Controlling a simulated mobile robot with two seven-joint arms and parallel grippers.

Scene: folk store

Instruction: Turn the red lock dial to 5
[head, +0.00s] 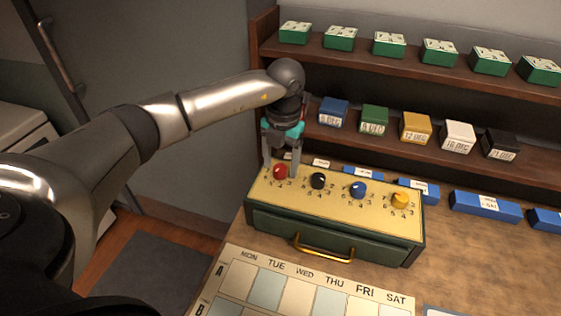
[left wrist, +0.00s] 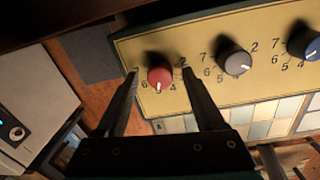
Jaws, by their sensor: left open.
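The red lock dial (head: 280,171) is the leftmost knob on the cream top of a green lock box (head: 335,240). It also shows in the left wrist view (left wrist: 160,77), with printed digits around it; I cannot read its setting with certainty. My left gripper (head: 281,168) comes down over the red dial from above. In the left wrist view its open fingers (left wrist: 160,73) stand on either side of the dial, with a gap visible on both sides. My right gripper is not in view.
A black dial (head: 318,181), a blue dial (head: 358,190) and a yellow dial (head: 399,201) sit right of the red one. The box front has a brass handle (head: 323,247). Shelves with small boxes (head: 416,128) rise behind. A weekday chart (head: 300,290) lies in front.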

